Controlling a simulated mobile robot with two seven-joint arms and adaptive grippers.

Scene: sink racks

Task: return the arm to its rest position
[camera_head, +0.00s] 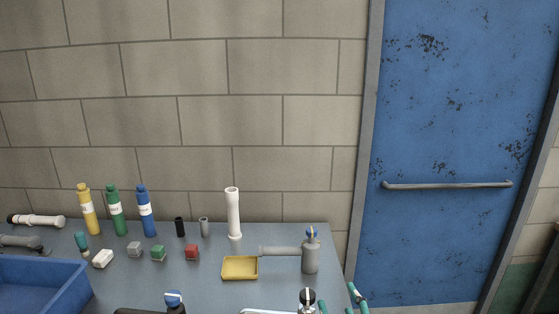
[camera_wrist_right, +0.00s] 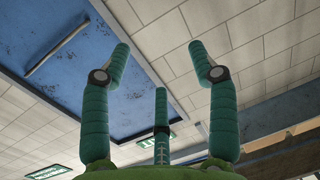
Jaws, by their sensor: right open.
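My right gripper (camera_head: 340,302) shows only in part at the bottom edge of the head view, just past the table's right front area. Its teal fingers are apart. In the right wrist view the right gripper (camera_wrist_right: 162,65) shows three teal fingers, spread open with nothing between them. Behind them are only the wall and the blue door (camera_wrist_right: 150,85), so it is clear of the table objects. My left gripper does not show in either view.
The grey table (camera_head: 205,284) carries yellow (camera_head: 88,212), green (camera_head: 116,213) and blue (camera_head: 147,214) bottles, a white tube (camera_head: 233,215), a yellow tray (camera_head: 240,268) and a grey pipe piece (camera_head: 310,258). A blue bin (camera_head: 60,292) is at left. The blue door (camera_head: 450,120) is at right.

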